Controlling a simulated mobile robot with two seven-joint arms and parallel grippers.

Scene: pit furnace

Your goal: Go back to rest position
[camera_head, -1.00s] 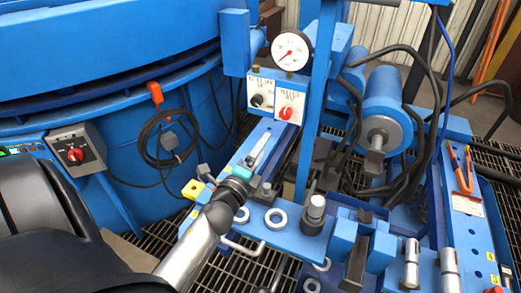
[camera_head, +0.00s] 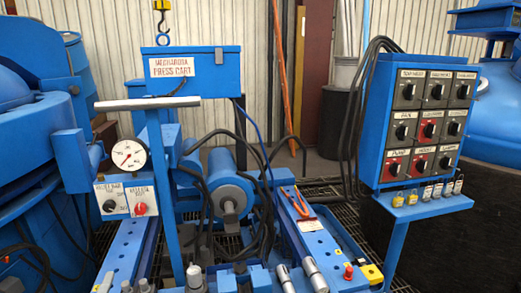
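Neither of my grippers is in view, and no part of my arms shows clearly. The blue press cart (camera_head: 188,60) stands in front of me, with a sign on its upper box. It carries a white-faced pressure gauge (camera_head: 129,155), a small valve box (camera_head: 126,196) with a black and a red knob, and a blue cylinder (camera_head: 231,197) with hoses. Red-orange handled pliers (camera_head: 297,205) lie on the blue rail at the right.
A control panel (camera_head: 428,120) with several rotary switches stands at the right, with padlocks (camera_head: 412,197) on its shelf. The blue furnace (camera_head: 30,110) fills the left side. A dark bin (camera_head: 335,122) stands behind. A yellow hook (camera_head: 162,8) hangs above the cart. Grating covers the floor.

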